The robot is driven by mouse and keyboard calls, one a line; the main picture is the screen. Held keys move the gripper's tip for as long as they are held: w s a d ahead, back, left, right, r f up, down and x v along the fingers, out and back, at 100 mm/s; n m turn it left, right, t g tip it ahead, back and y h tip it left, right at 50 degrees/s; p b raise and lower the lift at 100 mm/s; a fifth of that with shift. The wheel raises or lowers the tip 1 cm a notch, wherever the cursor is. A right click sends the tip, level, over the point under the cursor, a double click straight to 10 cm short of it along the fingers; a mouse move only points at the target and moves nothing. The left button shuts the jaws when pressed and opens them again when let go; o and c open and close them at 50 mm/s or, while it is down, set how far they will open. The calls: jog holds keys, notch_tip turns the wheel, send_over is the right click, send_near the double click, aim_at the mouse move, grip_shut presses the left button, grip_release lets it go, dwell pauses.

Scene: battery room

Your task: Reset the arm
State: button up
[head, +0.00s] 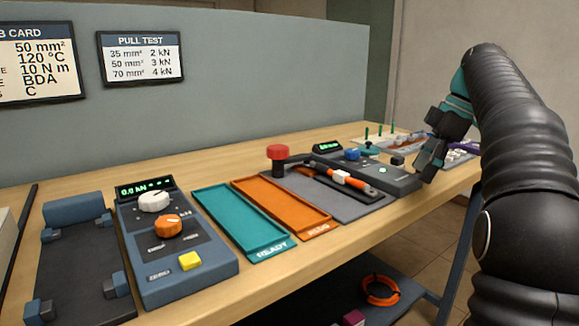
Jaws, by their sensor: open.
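My arm rises along the right side of the head view and bends over toward the bench. My gripper (430,160) hangs from it, dark and pointing down, at the right end of the wooden bench (280,268). It is open. I see nothing held between its fingers, though they are partly side-on. It is beside the right end of a grey control box (398,178) with a blue knob; I cannot tell whether it touches the box.
A teal READY tray (238,222) and an orange tray (285,207) lie mid-bench, both empty. An orange-and-white cable piece (345,178) lies beside the grey box. A pull tester (175,245) with knobs stands left. Small parts (458,155) sit near my gripper. An orange coil (380,290) lies below.

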jog(key=shift+s+a+m, duration=0.3)
jog(key=shift+a, duration=0.15)
jog(key=s+a+m, duration=0.2)
jog(key=s+a, duration=0.1)
jog(key=s+a+f+m+t+h, duration=0.1)
jog(key=shift+s+a+m, duration=0.3)
jog(key=shift+s+a, duration=0.1)
jog(key=s+a+f+m+t+h, duration=0.1)
jog(key=s+a+f+m, duration=0.1)
jog(key=s+f, duration=0.4)
jog(key=s+a+f+m+t+h, duration=0.1)
jog(key=s+a+f+m, duration=0.1)
jog(key=s+f+m, duration=0.3)
jog(key=s+a+f+m+t+h, duration=0.1)
jog(key=s+a+f+m, duration=0.2)
jog(key=s+f, duration=0.6)
jog(key=shift+s+f+m+t, duration=0.25)
jog(key=shift+s+m+t, duration=0.25)
jog(key=shift+s, duration=0.75)
